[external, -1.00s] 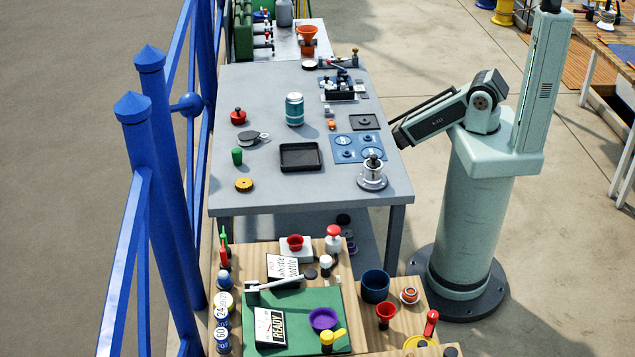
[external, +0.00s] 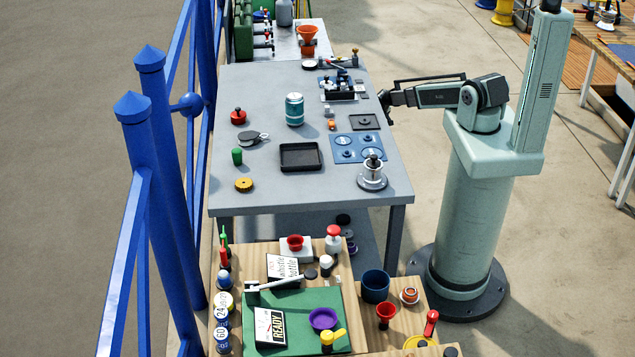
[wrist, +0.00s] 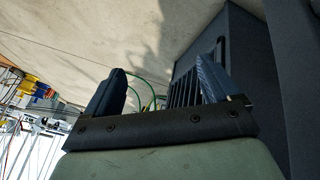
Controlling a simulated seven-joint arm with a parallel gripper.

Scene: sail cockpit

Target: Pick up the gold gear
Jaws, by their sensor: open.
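The gold gear (external: 244,185) lies flat near the front left corner of the grey table, below a green peg-like piece (external: 237,156). My gripper (external: 387,104) is at the table's right edge in the external view, far across the table from the gear and not touching anything I can see. In the wrist view my gripper (wrist: 165,90) shows two dark fingers spread apart with nothing between them. The gear is not in the wrist view.
On the grey table (external: 270,95) stand a black tray (external: 301,157), a teal can (external: 294,109), a red knob (external: 238,117), a blue plate (external: 358,148) and a silver press-like piece (external: 372,173). A blue railing (external: 150,180) runs along the left. A cluttered wooden bench (external: 365,335) stands in front.

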